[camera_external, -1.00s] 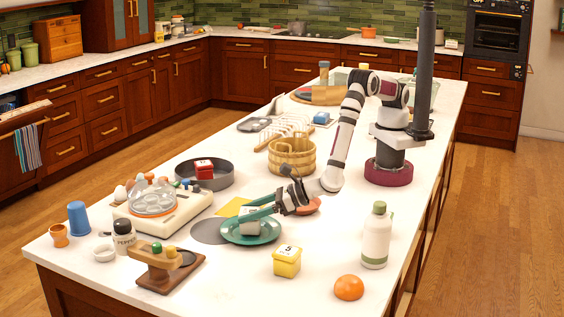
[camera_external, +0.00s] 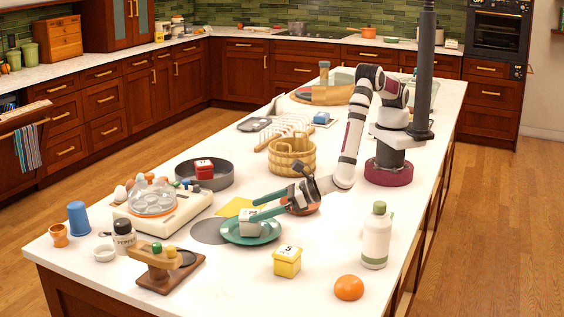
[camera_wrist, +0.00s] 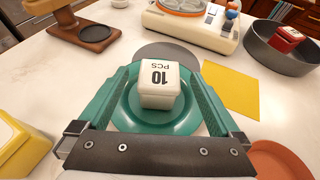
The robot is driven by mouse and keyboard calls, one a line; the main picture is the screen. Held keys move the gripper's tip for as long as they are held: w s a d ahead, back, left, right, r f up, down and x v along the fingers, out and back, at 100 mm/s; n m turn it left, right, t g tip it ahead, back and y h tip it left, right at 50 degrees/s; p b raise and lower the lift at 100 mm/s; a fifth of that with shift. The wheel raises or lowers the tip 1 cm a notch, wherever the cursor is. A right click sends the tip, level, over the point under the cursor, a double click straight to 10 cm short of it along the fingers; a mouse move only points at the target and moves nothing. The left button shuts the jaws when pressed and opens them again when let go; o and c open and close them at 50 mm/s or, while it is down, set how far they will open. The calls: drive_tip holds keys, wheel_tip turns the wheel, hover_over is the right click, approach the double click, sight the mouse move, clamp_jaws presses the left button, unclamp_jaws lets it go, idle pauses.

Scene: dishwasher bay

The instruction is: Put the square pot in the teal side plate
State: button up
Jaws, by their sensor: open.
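A white square pot with "10 PCS" on it (camera_external: 247,227) rests on the teal side plate (camera_external: 268,236). In the wrist view the pot (camera_wrist: 160,86) stands near the middle of the plate (camera_wrist: 130,117), its printing upside down. My gripper (camera_external: 254,206) is open, with its two teal fingers behind and to the right of the pot in the external view. In the wrist view the fingers (camera_wrist: 160,68) spread on either side of the pot, with gaps showing. Whether the fingertips are above the pot's height is hard to tell.
A grey pan (camera_external: 218,181) holding a red pot (camera_external: 204,169) and a basket (camera_external: 292,155) are behind. A terracotta dish (camera_wrist: 282,160) lies beside my gripper.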

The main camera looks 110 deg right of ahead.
drive_tip(key=v, duration=0.9)
drive_tip(key=s+d+r+m+g+h, duration=0.2)
drive_tip(key=d+r+m+g, duration=0.15)
drive_tip(key=d+m, duration=0.4)
drive_tip(key=s+d+r+m+g+h, duration=0.25)
drive_tip(key=d+r+m, duration=0.25)
drive_tip(key=d, duration=0.5)
drive_tip(key=s+d+r+m+g+y, duration=0.1)
drive_tip(key=s+d+r+m+g, duration=0.25)
drive_tip(key=s+d+m, duration=0.4)
drive_tip(key=s+a+r+m+g+y, duration=0.1)
drive_tip(key=s+a+m+g+y, duration=0.2)
drive_tip(key=s+m+y, duration=0.7)
drive_tip(key=s+a+m, duration=0.1)
drive_tip(key=s+m, duration=0.6)
drive_tip(key=s, duration=0.2)
drive_tip(key=shift+s+a, duration=0.2)
drive_tip(key=shift+s, duration=0.2)
